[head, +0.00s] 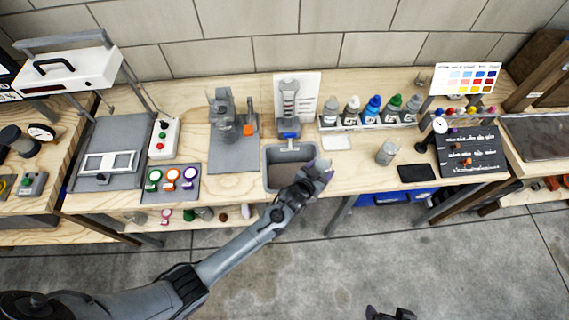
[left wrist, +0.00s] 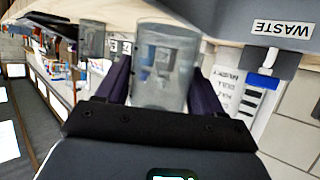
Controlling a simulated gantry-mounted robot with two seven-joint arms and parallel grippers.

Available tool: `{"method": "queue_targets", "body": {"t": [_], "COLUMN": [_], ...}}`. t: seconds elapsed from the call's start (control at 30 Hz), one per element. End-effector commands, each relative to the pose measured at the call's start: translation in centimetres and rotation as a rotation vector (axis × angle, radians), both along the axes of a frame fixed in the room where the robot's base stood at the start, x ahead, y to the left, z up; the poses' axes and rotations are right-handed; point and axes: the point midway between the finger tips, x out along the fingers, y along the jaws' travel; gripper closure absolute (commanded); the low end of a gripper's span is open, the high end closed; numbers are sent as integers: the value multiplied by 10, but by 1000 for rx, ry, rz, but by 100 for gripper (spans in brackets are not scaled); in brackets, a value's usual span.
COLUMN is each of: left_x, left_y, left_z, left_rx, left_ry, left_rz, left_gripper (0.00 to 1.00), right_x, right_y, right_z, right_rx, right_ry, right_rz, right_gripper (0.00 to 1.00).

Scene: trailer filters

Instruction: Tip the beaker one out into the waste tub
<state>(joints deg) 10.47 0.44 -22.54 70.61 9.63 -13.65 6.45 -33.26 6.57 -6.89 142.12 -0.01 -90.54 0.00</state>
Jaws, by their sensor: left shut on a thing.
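My left gripper (head: 318,172) is shut on a clear beaker (left wrist: 163,68), which stands between its two dark fingers in the left wrist view. In the head view the beaker is hard to make out at the gripper's tip. The gripper is at the right edge of the grey waste tub (head: 267,168). The tub's grey wall (left wrist: 232,22) with a WASTE label fills the upper right of the left wrist view. The beaker's exact tilt and contents are unclear. A dark part of my right gripper (head: 390,314) shows at the bottom edge; its jaws are unclear.
Another clear beaker (head: 387,152) stands on the bench to the right, beside a black pad (head: 416,173). A row of bottles (head: 372,110) stands behind.

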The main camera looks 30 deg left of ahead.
Motion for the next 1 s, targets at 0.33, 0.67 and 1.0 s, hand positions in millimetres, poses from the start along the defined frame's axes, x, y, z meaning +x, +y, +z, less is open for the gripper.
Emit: {"method": "queue_targets", "body": {"t": [0.33,0.67,1.0], "left_x": [-13,-15,-14], "left_y": [-21,-21,-19], "left_z": [10,9,5], "left_rx": [-1,-1,-53], "left_ry": [-3,-3,8], "left_rz": [-11,-11,-10], "left_gripper": [75,75,75], "right_x": [0,0,0], "right_y": [0,-2,-2], "right_z": [22,22,17], "right_rx": [0,-9,-9], "right_ry": [0,0,0], "right_rz": [0,6,6], "right_gripper": [9,9,9]}}
